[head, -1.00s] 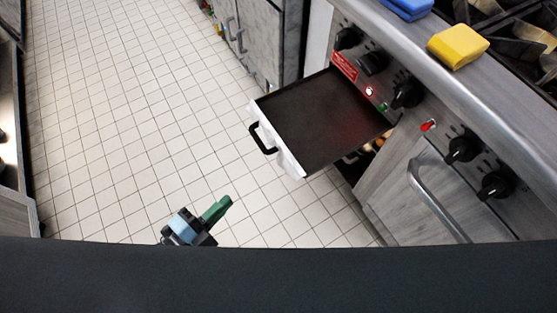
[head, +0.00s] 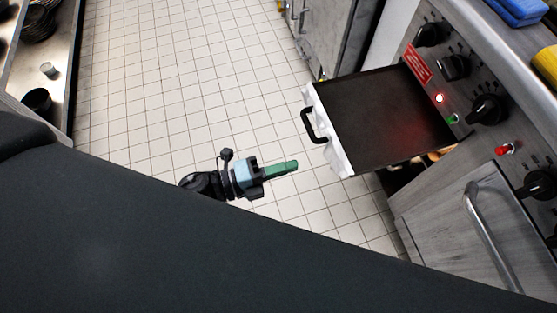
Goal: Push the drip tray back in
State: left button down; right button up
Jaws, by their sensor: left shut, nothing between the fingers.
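The drip tray (head: 385,112) is a dark, flat tray with a white front and a black handle (head: 312,126). It sticks out of the stove front, below the knobs. My left gripper (head: 294,166) has green fingers and is shut and empty. In the picture it is left of the tray's front, a little below the handle, with a gap between them. Its fingers point right, toward the tray front. My right gripper is not in view.
The stove front (head: 440,205) has several black knobs, a red indicator light and an oven door handle (head: 490,240). Blue (head: 520,10) and yellow (head: 546,64) sponges lie on top. A shelf (head: 62,80) with dishes stands at left. The tiled floor (head: 190,80) between is clear.

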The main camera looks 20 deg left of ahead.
aim_at(340, 152)
pick_arm(q)
jog(key=x, duration=0.8)
jog(key=shift+w+d, duration=0.2)
jog(key=shift+d, duration=0.05)
jog(key=shift+w+d, duration=0.3)
jog(key=shift+d, duration=0.2)
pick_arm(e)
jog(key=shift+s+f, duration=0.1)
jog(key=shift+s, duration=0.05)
pick_arm(q)
jog(key=shift+w+d, duration=0.1)
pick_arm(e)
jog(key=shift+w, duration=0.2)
